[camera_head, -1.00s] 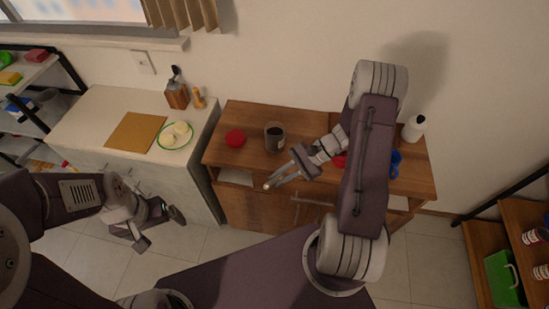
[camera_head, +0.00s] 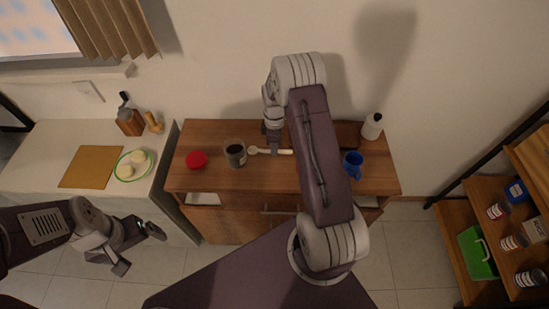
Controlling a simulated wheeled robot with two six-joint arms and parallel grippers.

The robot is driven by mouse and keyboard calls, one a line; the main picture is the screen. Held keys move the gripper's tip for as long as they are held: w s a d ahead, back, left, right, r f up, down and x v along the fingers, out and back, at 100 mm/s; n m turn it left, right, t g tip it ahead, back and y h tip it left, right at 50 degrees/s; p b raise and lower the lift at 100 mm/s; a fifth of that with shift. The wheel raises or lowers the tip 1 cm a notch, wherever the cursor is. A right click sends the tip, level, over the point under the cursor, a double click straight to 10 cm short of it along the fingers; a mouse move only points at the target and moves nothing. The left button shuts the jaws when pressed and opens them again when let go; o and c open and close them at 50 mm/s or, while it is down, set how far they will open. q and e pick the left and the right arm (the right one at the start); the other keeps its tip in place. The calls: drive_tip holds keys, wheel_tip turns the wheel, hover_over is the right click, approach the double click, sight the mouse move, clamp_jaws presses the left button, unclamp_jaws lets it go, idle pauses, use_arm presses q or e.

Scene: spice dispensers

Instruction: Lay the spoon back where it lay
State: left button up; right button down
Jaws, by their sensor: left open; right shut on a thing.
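A pale spoon (camera_head: 284,152) lies level at the wooden cabinet top (camera_head: 212,136), its bowl end pointing left towards the jar. My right gripper (camera_head: 273,150) points down and is shut on its handle. I cannot tell whether the spoon touches the wood. An open jar with dark contents (camera_head: 235,154) stands just left of the spoon's bowl, and a red lid (camera_head: 196,160) lies further left. My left gripper (camera_head: 138,250) is open and empty, low in front of the white counter. My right arm hides part of the cabinet top.
A blue mug (camera_head: 352,165) and a white bottle (camera_head: 372,127) stand on the right of the cabinet top. The white counter (camera_head: 50,140) holds a yellow board (camera_head: 90,167) and a plate (camera_head: 124,172). A shelf with several jars and a green box (camera_head: 477,253) stands at the right.

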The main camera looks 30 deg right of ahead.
drive_tip(key=shift+w+d, duration=0.2)
drive_tip(key=shift+w, duration=0.1)
wheel_tip(320, 180, down, 6)
drive_tip(key=b, duration=0.5)
drive_tip(key=c, duration=1.3)
unclamp_jaws()
drive_tip(key=shift+r, duration=0.1)
wheel_tip(320, 180, up, 9)
drive_tip(key=shift+r+b, duration=0.1)
drive_tip(key=shift+b, duration=0.4)
